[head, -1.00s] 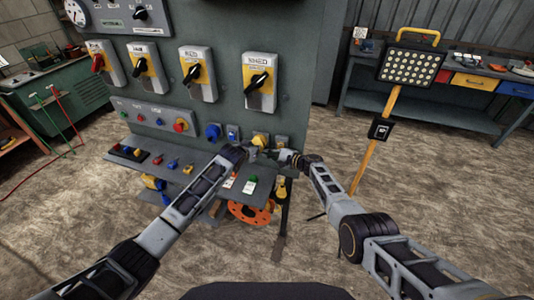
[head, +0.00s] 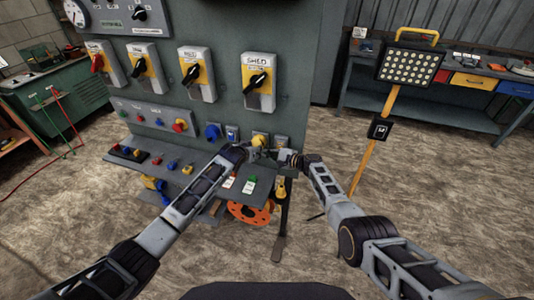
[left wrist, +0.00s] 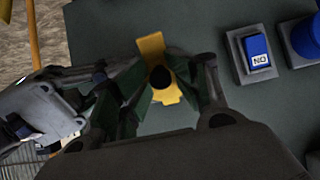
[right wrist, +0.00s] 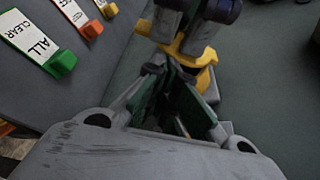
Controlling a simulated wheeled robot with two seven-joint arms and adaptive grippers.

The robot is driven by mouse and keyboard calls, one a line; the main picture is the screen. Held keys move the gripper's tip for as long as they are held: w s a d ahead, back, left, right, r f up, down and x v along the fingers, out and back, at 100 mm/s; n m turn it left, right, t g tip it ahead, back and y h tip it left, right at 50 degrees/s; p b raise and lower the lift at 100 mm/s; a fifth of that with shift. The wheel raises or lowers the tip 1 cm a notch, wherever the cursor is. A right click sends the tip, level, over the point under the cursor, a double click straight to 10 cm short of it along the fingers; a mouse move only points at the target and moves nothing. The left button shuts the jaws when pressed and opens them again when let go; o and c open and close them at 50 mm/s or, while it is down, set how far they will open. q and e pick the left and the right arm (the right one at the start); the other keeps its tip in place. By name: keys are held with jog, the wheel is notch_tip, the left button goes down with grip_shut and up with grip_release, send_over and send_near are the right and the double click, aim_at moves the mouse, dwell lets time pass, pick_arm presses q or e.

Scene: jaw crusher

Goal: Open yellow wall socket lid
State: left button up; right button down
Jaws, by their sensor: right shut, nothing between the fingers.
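The yellow wall socket (head: 259,140) is on the lower right of the grey panel, partly hidden by my grippers. My left gripper (head: 246,150) is at its left side. In the left wrist view a yellow part of the socket (left wrist: 152,46), with a dark round piece in front, shows between the green-padded fingers; I cannot tell if they grip it. My right gripper (head: 284,157) is shut and empty, just right of the socket. In the right wrist view its fingers point at the yellow socket (right wrist: 206,57), which shows a dark gap under a yellow edge. The lid's angle is unclear.
A blue socket (head: 212,131) and a blue-and-white switch (head: 232,132) are left of the yellow socket. Labelled red and green tags lie on the shelf (head: 213,190) below. A work lamp on a yellow post (head: 378,150) stands to the right, with open floor around it.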

pick_arm(q)
jog(key=shift+s+f, duration=0.15)
jog(key=shift+s, duration=0.15)
pick_arm(e)
jog(key=shift+a+r, duration=0.1)
jog(key=shift+a, duration=0.2)
pick_arm(q)
jog(key=v, duration=0.7)
jog(key=shift+r, duration=0.45)
pick_arm(e)
jog(key=shift+d, duration=0.2)
pick_arm(q)
jog(key=shift+s+a, duration=0.1)
